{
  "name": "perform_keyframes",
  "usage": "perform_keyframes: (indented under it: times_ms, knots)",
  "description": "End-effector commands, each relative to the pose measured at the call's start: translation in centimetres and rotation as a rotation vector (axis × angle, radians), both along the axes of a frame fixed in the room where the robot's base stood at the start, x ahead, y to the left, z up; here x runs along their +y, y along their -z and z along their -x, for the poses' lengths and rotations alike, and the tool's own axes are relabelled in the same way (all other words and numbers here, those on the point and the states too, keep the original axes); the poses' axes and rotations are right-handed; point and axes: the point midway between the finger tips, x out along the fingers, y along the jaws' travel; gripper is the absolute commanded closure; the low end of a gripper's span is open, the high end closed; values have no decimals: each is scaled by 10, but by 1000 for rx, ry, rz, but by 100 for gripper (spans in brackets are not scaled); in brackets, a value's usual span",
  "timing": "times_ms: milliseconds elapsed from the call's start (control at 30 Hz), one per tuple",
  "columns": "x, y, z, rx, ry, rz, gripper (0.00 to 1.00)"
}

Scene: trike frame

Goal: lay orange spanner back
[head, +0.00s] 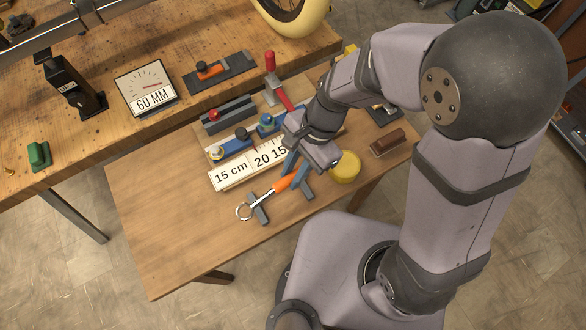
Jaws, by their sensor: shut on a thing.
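The orange spanner (285,183) has an orange handle and a bright metal ring end at lower left. It lies over or just above two dark grey rests, one near its ring end (262,216) and one at its right (307,188). My gripper (290,168) points down at the handle's upper right end and is shut on the spanner. My wrist hides that far end of the spanner. I cannot tell whether the spanner touches the rests.
The small wooden table (160,220) is clear at left and front. A yellow round piece (345,166) and a brown block (388,142) lie right.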

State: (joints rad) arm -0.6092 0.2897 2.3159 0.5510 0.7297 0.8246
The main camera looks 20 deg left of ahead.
Motion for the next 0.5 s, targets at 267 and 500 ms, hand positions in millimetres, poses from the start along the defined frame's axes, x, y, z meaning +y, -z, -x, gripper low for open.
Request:
perform_keyframes:
  times_ms: [267, 500]
  knots:
    - [0, 29, 0, 0, -1, 0, 100]
    - [0, 43, 0, -1, 0, -1, 100]
